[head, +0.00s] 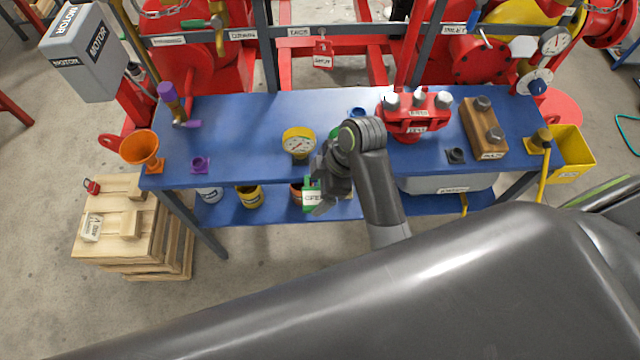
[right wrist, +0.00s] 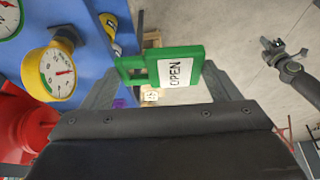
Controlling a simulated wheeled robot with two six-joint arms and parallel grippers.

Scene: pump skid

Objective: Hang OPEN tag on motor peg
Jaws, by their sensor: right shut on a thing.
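The green OPEN tag (head: 312,196) has a white label and is held in front of the blue bench's front edge. My right gripper (head: 326,186) is shut on it. In the right wrist view the tag (right wrist: 178,70) sits between the fingertips, its label facing the camera. The grey box marked MOTOR (head: 84,52) is at the upper left of the head view, well away from the tag. I cannot clearly make out the motor peg. My left gripper (right wrist: 285,52) shows only in the right wrist view, at the right, apart from the tag, with its fingers spread and empty.
The blue bench (head: 240,120) carries a yellow gauge (head: 299,143), an orange funnel (head: 140,148), a purple-handled valve (head: 171,98) and a red flanged part (head: 413,115). A red tag (head: 322,55) hangs from the rail behind. A wooden crate (head: 105,250) stands at left.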

